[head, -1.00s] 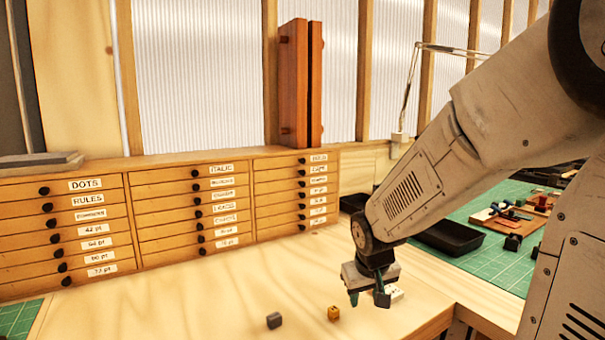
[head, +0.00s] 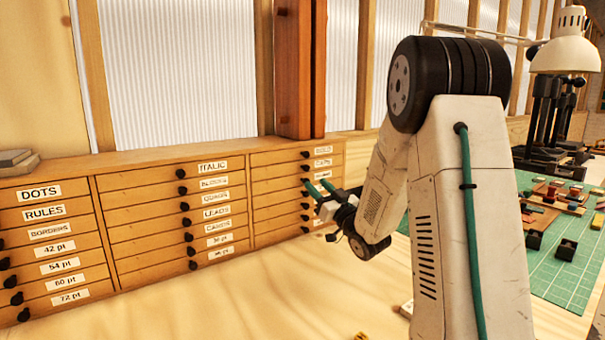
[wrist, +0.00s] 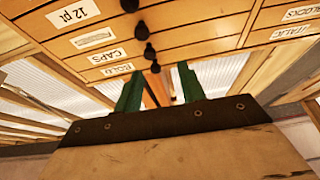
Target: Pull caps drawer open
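The caps drawer (head: 275,172) is the second from the top in the right column of the wooden cabinet. It looks shut, flush with its neighbours. Its label reads CAPS (head: 323,162), and its dark round knob (head: 305,168) shows in the head view. In the wrist view, which is upside down, the CAPS label (wrist: 106,56) and a knob (wrist: 150,52) level with it show beyond my fingers. My gripper (head: 317,184) is open and empty, in front of the right column. Its green fingers stand apart in the wrist view (wrist: 158,67), with knobs lined up between and beyond them.
Other shut drawers with knobs surround it, BOLD (head: 322,150) just above. A tall reddish wooden piece (head: 298,70) stands on the cabinet. The wooden bench (head: 230,300) before the drawers is mostly clear. A green mat (head: 575,270) with small blocks lies at the right.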

